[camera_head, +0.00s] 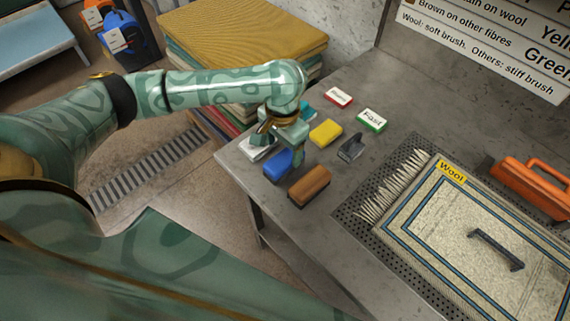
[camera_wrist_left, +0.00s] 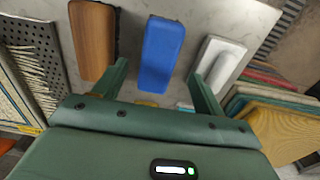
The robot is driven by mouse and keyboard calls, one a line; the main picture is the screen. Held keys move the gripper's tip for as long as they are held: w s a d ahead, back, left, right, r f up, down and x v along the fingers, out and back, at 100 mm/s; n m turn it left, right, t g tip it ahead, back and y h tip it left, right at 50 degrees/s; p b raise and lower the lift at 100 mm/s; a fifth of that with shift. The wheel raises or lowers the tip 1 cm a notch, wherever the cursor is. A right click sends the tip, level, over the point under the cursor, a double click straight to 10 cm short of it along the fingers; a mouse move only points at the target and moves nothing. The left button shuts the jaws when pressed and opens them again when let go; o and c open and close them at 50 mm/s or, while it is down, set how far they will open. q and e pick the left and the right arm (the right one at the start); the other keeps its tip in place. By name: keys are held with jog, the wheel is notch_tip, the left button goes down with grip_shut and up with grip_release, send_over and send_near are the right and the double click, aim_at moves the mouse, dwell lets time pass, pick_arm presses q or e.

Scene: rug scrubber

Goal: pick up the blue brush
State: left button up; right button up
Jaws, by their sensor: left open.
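The blue brush (camera_head: 278,166) lies on the grey table near its left end, between a brown brush (camera_head: 309,186) and a white one (camera_head: 257,149). My left gripper (camera_head: 289,150) is just above the blue brush, its arm coming in from the left and partly covering the row. In the left wrist view the blue brush (camera_wrist_left: 161,52) runs between the two open fingers (camera_wrist_left: 160,80), with a gap on each side. The brown brush (camera_wrist_left: 94,40) is beside one finger and the white brush (camera_wrist_left: 217,62) beside the other. My right gripper is not in view.
Yellow (camera_head: 325,132) and dark grey (camera_head: 351,147) items and red (camera_head: 338,97) and green (camera_head: 371,119) labelled boxes stand behind. A fringed rug (camera_head: 455,235) tagged Wool lies right. Stacked folded rugs (camera_head: 240,38) stand behind my arm.

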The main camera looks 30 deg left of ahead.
aim_at(284, 157)
pick_arm(q)
notch_tip(284, 157, down, 5)
jog(key=b, duration=0.3)
jog(key=shift+d+f, duration=0.1)
jog(key=shift+f, duration=0.1)
jog(key=shift+r, duration=0.15)
jog(key=c, duration=1.1)
jog(key=shift+r, duration=0.1)
jog(key=shift+r, duration=0.3)
notch_tip(284, 157, up, 3)
jog(key=shift+w+f+p, duration=0.1)
jog(key=shift+f+p, duration=0.05)
jog(key=shift+p, duration=1.05)
jog(key=s+d+r+p, duration=0.2)
jog(key=s+r, duration=0.1)
jog(key=s+d+r+p, duration=0.3)
jog(key=s, duration=0.1)
jog(key=s+d+r+p, duration=0.3)
jog(key=s, duration=0.1)
jog(key=shift+s+d+r, duration=0.15)
jog(key=shift+s+r, duration=0.1)
jog(key=shift+r, duration=0.05)
